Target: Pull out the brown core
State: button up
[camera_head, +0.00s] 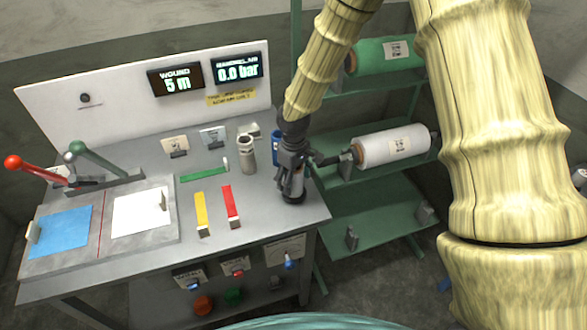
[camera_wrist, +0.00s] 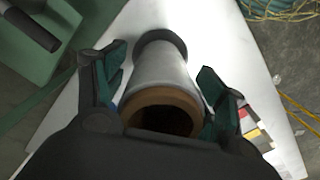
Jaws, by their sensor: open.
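The brown core (camera_wrist: 140,101) shows in the wrist view as a ring with a dark hollow, at the near end of a grey-white cylinder (camera_wrist: 162,68) with a dark band at its far end. In the head view the cylinder (camera_head: 293,184) stands upright near the bench's right end, its top mostly hidden by my gripper (camera_head: 291,166). My gripper also shows in the wrist view (camera_wrist: 161,62). It is open, with one finger on each side of the core and cylinder. I cannot tell whether either finger touches.
A grey cylinder (camera_head: 247,157) and a blue object (camera_head: 277,148) stand close by on the bench (camera_head: 255,207). A green rack (camera_head: 375,207) with a white roll (camera_head: 385,147) and a green roll (camera_head: 377,55) is at the right. Yellow, red and green bars lie on the bench.

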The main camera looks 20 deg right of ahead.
jog(key=shift+f, duration=0.5)
jog(key=c, duration=1.1)
